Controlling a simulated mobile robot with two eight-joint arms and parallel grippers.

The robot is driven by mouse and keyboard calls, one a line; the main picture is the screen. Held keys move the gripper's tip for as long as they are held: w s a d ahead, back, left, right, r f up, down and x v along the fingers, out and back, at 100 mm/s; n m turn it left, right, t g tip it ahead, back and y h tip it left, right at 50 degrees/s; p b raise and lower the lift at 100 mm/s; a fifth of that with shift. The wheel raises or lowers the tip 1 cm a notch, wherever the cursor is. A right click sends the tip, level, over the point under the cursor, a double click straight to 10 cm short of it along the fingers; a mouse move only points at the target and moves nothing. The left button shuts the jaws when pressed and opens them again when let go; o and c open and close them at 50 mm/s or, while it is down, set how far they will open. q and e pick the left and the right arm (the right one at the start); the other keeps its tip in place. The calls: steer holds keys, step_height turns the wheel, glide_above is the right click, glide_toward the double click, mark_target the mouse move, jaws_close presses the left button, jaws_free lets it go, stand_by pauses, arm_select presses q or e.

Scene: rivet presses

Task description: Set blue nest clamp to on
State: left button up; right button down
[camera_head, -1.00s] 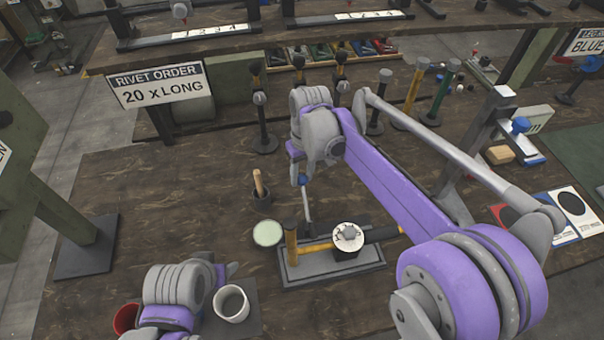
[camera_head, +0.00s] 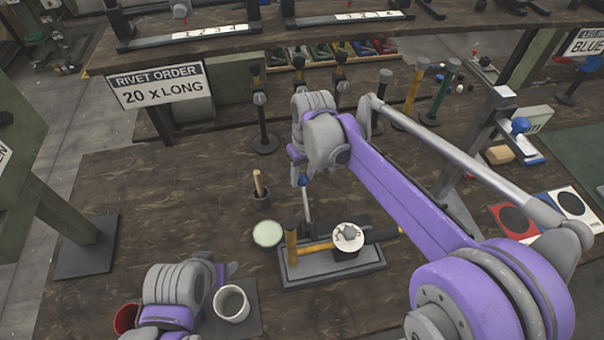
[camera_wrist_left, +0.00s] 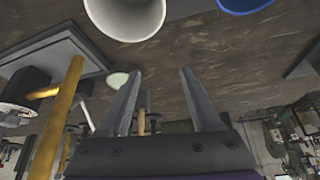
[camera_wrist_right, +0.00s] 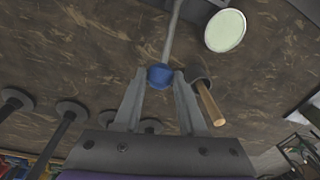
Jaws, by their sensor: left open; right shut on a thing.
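The blue nest clamp shows as a lever with a blue ball knob (camera_head: 303,181) on a thin grey rod (camera_head: 307,205). The rod runs down to a grey base plate (camera_head: 340,268) bearing a yellow post and a round white-topped dial (camera_head: 348,237). My right gripper (camera_wrist_right: 160,76) is shut on the blue knob, which sits between its fingertips in the right wrist view; the rod extends beyond it. In the head view its fingers are mostly hidden by my wrist. My left gripper (camera_wrist_left: 160,74) is open and empty, low at the left near a white cup (camera_head: 231,303).
A pale green disc (camera_head: 268,233) and a small dark holder with a wooden handle (camera_head: 259,188) stand left of the lever. A red cup (camera_head: 126,318) is at the front left. Several dark stands line the back. Bare tabletop lies at the left.

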mark_target(314, 229)
steer(key=shift+s+d+r+t, duration=0.1)
steer(key=shift+s+r+t, duration=0.2)
steer(key=shift+s, duration=0.05)
steer(key=s+t, duration=0.3)
steer(key=s+d+r+t+y, duration=0.1)
steer(key=s+t, duration=0.2)
steer(key=s+d+r+t+y+p, duration=0.1)
steer(key=s+t, duration=0.2)
steer(key=s, duration=0.1)
steer(key=shift+r+n+t, duration=0.15)
steer(key=shift+n+t, duration=0.15)
steer(key=shift+s+d+f, duration=0.15)
steer(key=shift+s+f, duration=0.15)
steer(key=shift+s, duration=0.45)
steer(key=c, duration=0.5)
jaws_free()
steer(key=shift+r+p, duration=0.2)
steer(key=shift+p, duration=0.1)
